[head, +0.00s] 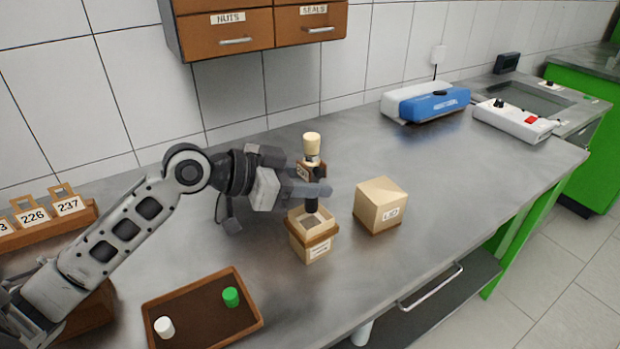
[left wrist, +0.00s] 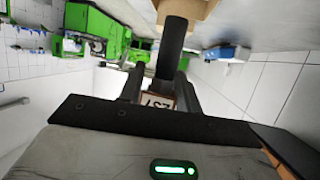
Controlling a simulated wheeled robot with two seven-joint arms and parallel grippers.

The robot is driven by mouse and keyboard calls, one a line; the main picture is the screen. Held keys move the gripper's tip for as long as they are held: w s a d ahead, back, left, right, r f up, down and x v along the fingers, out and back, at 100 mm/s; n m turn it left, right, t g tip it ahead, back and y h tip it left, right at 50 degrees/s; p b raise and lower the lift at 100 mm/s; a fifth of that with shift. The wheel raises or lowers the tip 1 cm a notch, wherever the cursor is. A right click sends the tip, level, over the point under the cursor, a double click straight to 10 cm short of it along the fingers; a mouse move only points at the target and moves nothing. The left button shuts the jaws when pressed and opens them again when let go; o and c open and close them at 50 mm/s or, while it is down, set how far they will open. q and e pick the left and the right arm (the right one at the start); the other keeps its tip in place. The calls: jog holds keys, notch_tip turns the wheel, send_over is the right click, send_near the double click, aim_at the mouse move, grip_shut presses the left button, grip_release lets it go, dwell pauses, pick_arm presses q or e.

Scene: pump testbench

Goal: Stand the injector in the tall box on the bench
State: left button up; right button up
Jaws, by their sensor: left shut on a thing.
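The injector (head: 312,148), with a cream top and a black lower body, is upright in my left gripper (head: 316,189). The gripper is shut on it. In the left wrist view the black body (left wrist: 172,48) runs out from between the fingers (left wrist: 160,90). A brown-framed label (left wrist: 160,102) shows between the fingers. The tall box (head: 313,249), pale wood with a brown collar and an open top, stands on the bench directly below. The injector's lower end overlaps the box opening; I cannot tell how far inside it is. My right gripper is out of view.
A closed cardboard box (head: 381,207) stands just right of the tall box. A brown tray (head: 190,297) with a white and a green piece lies front left. A numbered rack (head: 45,227) is at the left.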

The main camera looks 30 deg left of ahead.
aim_at(306, 203)
pick_arm(q)
jog(key=shift+f+b, duration=0.4)
jog(key=shift+f, duration=0.15)
dwell(0.6)
jog(key=shift+f, duration=0.15)
jog(key=shift+f+b, duration=0.45)
jog(key=shift+f, duration=0.05)
jog(key=shift+f, duration=0.1)
jog(key=shift+f+b, duration=0.4)
jog(key=shift+f, duration=0.1)
jog(key=shift+f, duration=0.25)
dwell(0.5)
jog(key=shift+f+b, duration=0.4)
jog(key=shift+b, duration=0.05)
